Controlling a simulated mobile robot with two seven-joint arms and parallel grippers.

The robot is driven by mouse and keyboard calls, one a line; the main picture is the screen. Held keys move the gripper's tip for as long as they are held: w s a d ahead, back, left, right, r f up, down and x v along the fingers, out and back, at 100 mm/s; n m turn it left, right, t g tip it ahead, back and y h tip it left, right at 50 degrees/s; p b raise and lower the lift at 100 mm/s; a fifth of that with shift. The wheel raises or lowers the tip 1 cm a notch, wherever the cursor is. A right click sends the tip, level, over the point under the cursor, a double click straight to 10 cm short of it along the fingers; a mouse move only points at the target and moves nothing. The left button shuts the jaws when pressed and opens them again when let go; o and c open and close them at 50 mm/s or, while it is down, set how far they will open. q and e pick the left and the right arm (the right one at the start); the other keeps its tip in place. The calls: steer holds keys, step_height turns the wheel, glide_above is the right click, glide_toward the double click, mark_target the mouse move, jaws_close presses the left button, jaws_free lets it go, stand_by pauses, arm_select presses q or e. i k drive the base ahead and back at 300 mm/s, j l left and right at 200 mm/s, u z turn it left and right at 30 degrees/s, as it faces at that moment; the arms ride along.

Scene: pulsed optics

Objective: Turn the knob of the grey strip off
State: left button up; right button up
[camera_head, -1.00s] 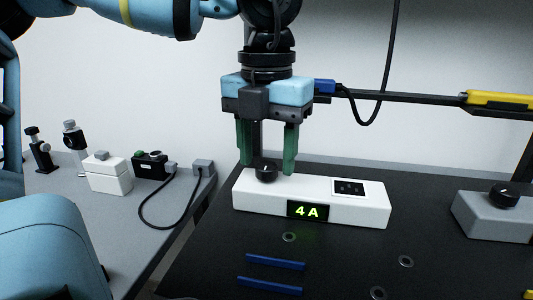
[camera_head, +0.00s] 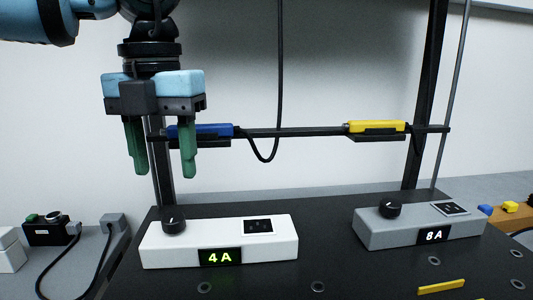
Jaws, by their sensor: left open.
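The grey strip (camera_head: 374,236) stands at the right on the black table. Its round black knob (camera_head: 390,210) is on top at its left end, and its display (camera_head: 433,236) reads 8A in white. My left gripper (camera_head: 165,173) hangs open and empty at the upper left, fingers pointing down. It is above the black knob (camera_head: 174,226) of a white strip (camera_head: 166,253), clear of it and well left of the grey strip. My right gripper is not in view.
The white strip's display (camera_head: 220,257) shows a green 4A. A dark rail (camera_head: 290,132) with a blue tool (camera_head: 205,131) and a yellow tool (camera_head: 376,126) crosses behind the strips. A cable (camera_head: 280,70) hangs there. Black table lies bare between the strips.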

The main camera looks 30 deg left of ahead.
mark_target(389, 208)
steer(key=k+l, duration=1.15)
steer(key=l, duration=0.3)
